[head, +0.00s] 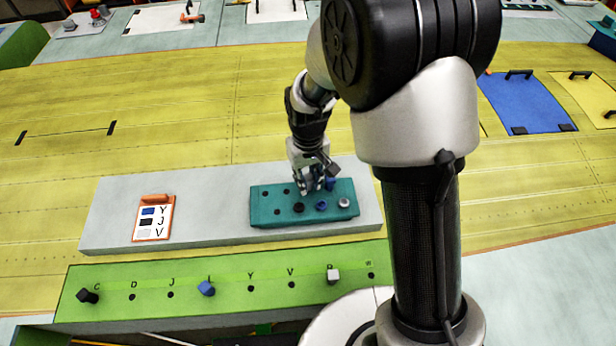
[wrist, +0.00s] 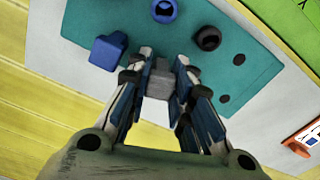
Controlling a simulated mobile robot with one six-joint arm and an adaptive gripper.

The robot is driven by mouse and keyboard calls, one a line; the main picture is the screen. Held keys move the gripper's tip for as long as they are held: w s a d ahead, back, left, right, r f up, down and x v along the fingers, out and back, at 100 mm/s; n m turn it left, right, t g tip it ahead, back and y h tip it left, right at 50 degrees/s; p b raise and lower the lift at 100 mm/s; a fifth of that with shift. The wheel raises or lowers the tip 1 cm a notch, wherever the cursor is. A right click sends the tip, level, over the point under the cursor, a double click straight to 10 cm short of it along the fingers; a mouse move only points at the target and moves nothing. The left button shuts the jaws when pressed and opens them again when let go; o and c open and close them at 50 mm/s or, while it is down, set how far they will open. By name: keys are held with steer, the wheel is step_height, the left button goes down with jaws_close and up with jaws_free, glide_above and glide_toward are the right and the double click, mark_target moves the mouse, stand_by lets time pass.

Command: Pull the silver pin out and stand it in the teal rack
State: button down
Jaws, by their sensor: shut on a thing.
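My gripper (head: 316,186) is over the back part of the teal rack (head: 262,206). In the wrist view my gripper (wrist: 164,84) is shut on the silver pin (wrist: 159,86), whose square grey head shows between the fingertips. The pin's lower end is hidden, so I cannot tell whether it sits in a hole or hangs above the rack. A blue pin (head: 331,183) stands in the rack just right of the gripper; it also shows in the wrist view (wrist: 106,50). The rack carries a black ring (head: 298,207), a blue ring (head: 322,205) and a silver ring (head: 344,202) along its front.
The green strip (head: 190,309) in front has lettered holes, with a black pin (head: 88,295), a blue pin (head: 206,288) and another silver pin (head: 333,276). A card (head: 154,218) with color patches beside Y, J and V lies left of the rack. Several rack holes are empty.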

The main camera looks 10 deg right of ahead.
steer(key=shift+f, duration=0.35)
steer(key=c, duration=1.3)
jaws_free()
steer(key=shift+c, duration=0.2)
steer(key=shift+r, duration=0.1)
step_height(320, 180, up, 12)
